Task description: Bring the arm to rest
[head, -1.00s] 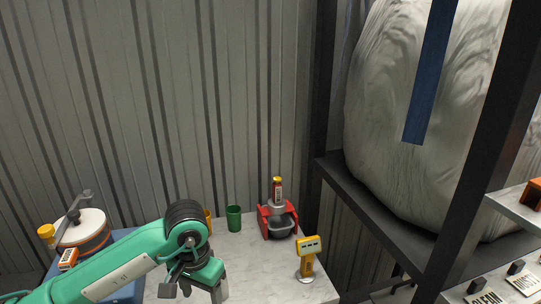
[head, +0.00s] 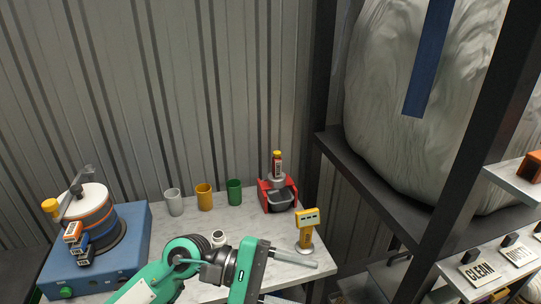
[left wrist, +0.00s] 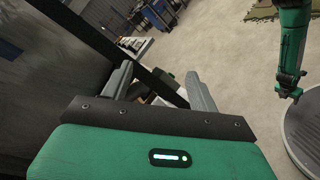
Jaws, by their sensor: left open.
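My left arm (head: 180,262) comes in from the lower left and bends over the front of the marble-topped table (head: 240,228). Its left gripper (head: 312,265) points to the right past the table's front right part. In the left wrist view the two grey fingers (left wrist: 160,78) are spread with nothing between them. Another green arm of mine (left wrist: 292,45) hangs at the upper right of that view. Its right gripper (left wrist: 289,92) is small and dark, and its jaws cannot be made out.
A blue machine (head: 135,250) with a round drum stands left. Grey (head: 174,203), yellow (head: 204,197) and green (head: 234,192) cups line the back. A red holder (head: 265,196) and yellow device (head: 306,230) stand right. A dark shelf frame (head: 455,195) rises at the right.

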